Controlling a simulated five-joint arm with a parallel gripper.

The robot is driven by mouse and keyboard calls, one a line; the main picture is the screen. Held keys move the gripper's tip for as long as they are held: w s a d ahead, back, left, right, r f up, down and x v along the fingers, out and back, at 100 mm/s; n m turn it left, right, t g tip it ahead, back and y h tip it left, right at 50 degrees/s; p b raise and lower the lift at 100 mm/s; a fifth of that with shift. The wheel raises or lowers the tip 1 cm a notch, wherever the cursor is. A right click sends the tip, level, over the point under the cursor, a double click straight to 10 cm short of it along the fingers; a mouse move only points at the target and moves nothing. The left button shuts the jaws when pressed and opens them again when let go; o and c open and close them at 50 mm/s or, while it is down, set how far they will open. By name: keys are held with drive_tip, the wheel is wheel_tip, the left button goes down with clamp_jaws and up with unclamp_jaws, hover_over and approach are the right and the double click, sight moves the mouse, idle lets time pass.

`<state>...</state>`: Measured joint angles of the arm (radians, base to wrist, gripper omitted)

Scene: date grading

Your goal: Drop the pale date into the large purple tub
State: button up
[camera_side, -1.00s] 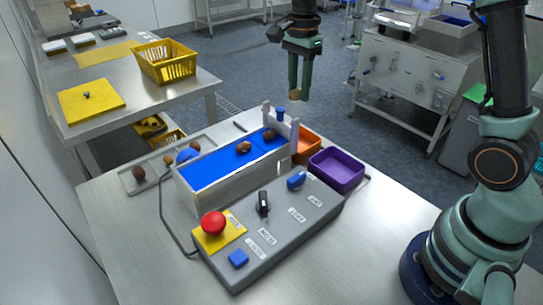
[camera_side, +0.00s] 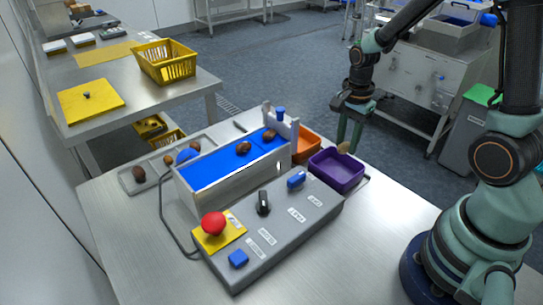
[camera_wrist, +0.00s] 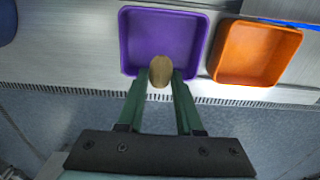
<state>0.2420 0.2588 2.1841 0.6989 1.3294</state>
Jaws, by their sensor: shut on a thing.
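The pale date (camera_wrist: 160,71) is held between the two fingertips of my gripper (camera_wrist: 161,78). In the side view, my gripper (camera_side: 348,146) is shut on the pale date (camera_side: 344,147) above the back right edge of the large purple tub (camera_side: 328,180). In the wrist view, the date overlaps the near edge of the purple tub (camera_wrist: 127,40), so part of the tub's floor and wall is hidden. The tub looks empty where it shows.
An orange tub (camera_wrist: 222,50) stands beside the purple one. A blue conveyor belt (camera_side: 215,167) carries brown dates (camera_side: 243,148). The grey control box (camera_side: 280,235) with a red button (camera_side: 213,224) stands in front. Bare table lies at the front right.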

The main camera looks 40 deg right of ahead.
drive_tip(key=shift+f, duration=1.55)
drive_tip(key=o, duration=1)
wheel_tip(320, 180, up, 12)
drive_tip(key=shift+r, duration=0.1)
